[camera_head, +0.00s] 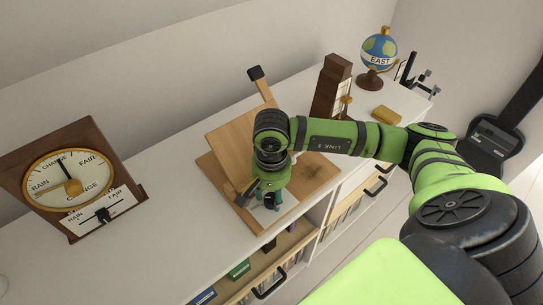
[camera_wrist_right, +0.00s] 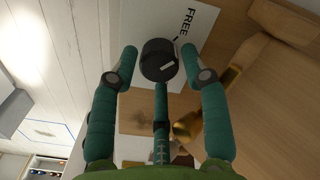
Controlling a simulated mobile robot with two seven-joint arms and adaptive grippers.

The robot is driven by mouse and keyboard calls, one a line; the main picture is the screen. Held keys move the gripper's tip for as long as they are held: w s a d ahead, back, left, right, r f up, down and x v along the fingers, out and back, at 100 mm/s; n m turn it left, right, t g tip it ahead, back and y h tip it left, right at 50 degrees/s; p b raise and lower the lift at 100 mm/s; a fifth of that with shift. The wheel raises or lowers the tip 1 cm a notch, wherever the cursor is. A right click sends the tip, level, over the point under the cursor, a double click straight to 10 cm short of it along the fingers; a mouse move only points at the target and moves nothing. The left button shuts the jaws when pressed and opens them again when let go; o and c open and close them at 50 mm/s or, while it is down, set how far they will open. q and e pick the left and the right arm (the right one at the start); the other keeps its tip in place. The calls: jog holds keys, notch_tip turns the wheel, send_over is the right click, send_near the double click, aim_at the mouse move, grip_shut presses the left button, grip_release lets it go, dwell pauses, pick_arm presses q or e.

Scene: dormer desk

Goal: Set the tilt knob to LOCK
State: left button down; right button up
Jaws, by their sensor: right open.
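The tilt knob (camera_wrist_right: 158,60) is black and round with a white mark on it. It stands on a white plate (camera_wrist_right: 205,45) lettered FREE; a LOCK label is not seen. My right gripper (camera_head: 268,200) is at the front of the wooden tilting stand (camera_head: 310,180), and its hand hides the knob in the head view. In the right wrist view its green fingers (camera_wrist_right: 158,66) are spread open, with the knob between their tips. I cannot tell whether any finger touches it. My left gripper is not in view.
A barometer-like dial (camera_head: 75,180) stands at the left of the white desk. A brown wooden case (camera_head: 331,88), a globe (camera_head: 379,50) and a brass block (camera_head: 386,115) stand right of the stand. Open desk lies between dial and stand. Brass hardware (camera_wrist_right: 190,128) shows near the fingers.

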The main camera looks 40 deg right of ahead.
jog(key=shift+f, duration=0.3)
jog(key=c, duration=0.9)
jog(key=shift+o, duration=0.2)
jog(key=shift+f+m+b, duration=0.1)
jog(key=shift+m+b, duration=0.4)
jog(key=shift+b, duration=0.1)
jog(key=shift+m, duration=0.3)
jog(key=shift+r, duration=0.2)
jog(key=o, duration=0.9)
jog(key=shift+c, duration=0.2)
